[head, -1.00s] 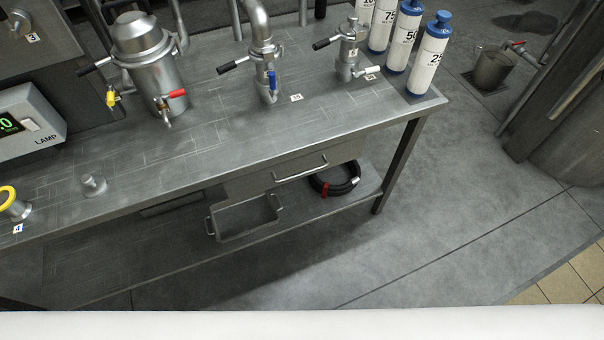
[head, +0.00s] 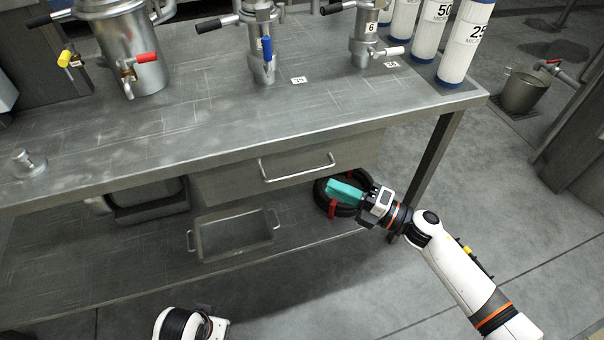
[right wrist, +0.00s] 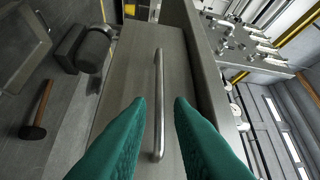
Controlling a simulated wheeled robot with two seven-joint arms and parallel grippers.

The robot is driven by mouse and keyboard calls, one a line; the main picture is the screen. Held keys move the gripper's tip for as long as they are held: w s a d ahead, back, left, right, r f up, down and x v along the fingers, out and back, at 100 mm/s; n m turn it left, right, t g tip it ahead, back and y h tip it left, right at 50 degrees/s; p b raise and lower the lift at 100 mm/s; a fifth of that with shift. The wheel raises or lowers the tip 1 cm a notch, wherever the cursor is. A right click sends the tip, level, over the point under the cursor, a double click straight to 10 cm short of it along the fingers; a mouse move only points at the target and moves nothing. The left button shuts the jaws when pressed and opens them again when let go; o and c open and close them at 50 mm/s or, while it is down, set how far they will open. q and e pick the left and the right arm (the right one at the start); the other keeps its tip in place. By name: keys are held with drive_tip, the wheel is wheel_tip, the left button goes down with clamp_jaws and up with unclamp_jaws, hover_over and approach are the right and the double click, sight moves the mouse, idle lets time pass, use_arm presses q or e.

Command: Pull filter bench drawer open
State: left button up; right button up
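The filter bench drawer (head: 230,181) sits closed under the bench top, with a silver bar handle (head: 297,169) across its front. In the right wrist view the handle (right wrist: 159,105) runs upright in the picture on the drawer front (right wrist: 135,75). My right gripper (head: 335,189) has teal fingers and is in front of the bench, just below and right of the handle in the head view. In the right wrist view its fingers (right wrist: 159,105) are apart, with the handle showing between them. I see no contact. Part of my left arm shows at the bottom; its gripper is not visible.
The bench top (head: 200,140) carries valves and a steel vessel (head: 133,50), with blue-capped filter cartridges (head: 465,45) at its right end. On the lower shelf are a metal tray (head: 235,232) and a coiled black hose (head: 322,200). Floor in front is clear.

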sight(302, 171)
drive_tip(key=x, duration=0.9)
drive_tip(key=shift+w+a, duration=0.1)
drive_tip(key=shift+w, duration=0.05)
drive_tip(key=shift+c, duration=0.6)
clamp_jaws()
